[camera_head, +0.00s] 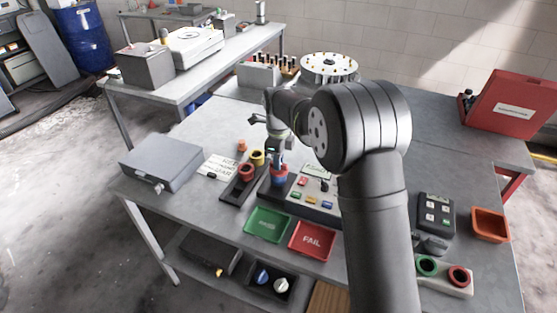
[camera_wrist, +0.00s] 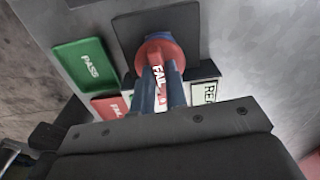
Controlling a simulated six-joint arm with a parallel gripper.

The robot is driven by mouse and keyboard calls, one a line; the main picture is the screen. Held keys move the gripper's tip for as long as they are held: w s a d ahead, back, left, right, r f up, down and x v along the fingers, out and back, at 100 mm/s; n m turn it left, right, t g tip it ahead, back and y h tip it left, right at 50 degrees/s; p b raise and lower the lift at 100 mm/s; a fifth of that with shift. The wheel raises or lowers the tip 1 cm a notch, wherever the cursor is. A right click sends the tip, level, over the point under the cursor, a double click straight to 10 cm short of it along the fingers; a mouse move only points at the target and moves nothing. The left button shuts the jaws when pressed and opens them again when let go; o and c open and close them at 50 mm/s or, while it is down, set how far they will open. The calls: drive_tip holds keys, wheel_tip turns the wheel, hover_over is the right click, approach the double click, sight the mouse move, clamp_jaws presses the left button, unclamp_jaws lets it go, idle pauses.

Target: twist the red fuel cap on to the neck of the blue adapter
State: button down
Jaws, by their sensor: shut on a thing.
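The red fuel cap (camera_head: 279,170) is at the blue adapter (camera_head: 279,182), near the middle of the table, left of the control panel. My gripper (camera_head: 278,160) points down over them and is shut on the red cap. In the wrist view the red cap (camera_wrist: 158,46) shows at the tips of my gripper (camera_wrist: 162,72), whose two fingers are bluish. In that view the cap and fingers hide the adapter's neck. I cannot tell whether the cap is seated on it or how far it is turned.
A dark tray (camera_head: 232,196) with red and yellow caps stands to the left. A control panel (camera_head: 317,205) is close on the right. Green (camera_head: 267,224) and red FAIL (camera_head: 311,240) trays lie in front. A grey case (camera_head: 160,160) sits at the left; bare table lies behind it.

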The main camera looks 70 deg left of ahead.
drive_tip(key=m, duration=0.5)
drive_tip(key=shift+d+f, duration=0.15)
drive_tip(key=shift+f, duration=0.15)
drive_tip(key=c, duration=1.4)
unclamp_jaws()
drive_tip(key=shift+o, duration=0.2)
drive_tip(key=shift+r, duration=0.1)
drive_tip(key=shift+r, duration=0.5)
wheel_tip(320, 180, up, 17)
drive_tip(key=shift+f, duration=0.2)
drive_tip(key=shift+c, duration=0.2)
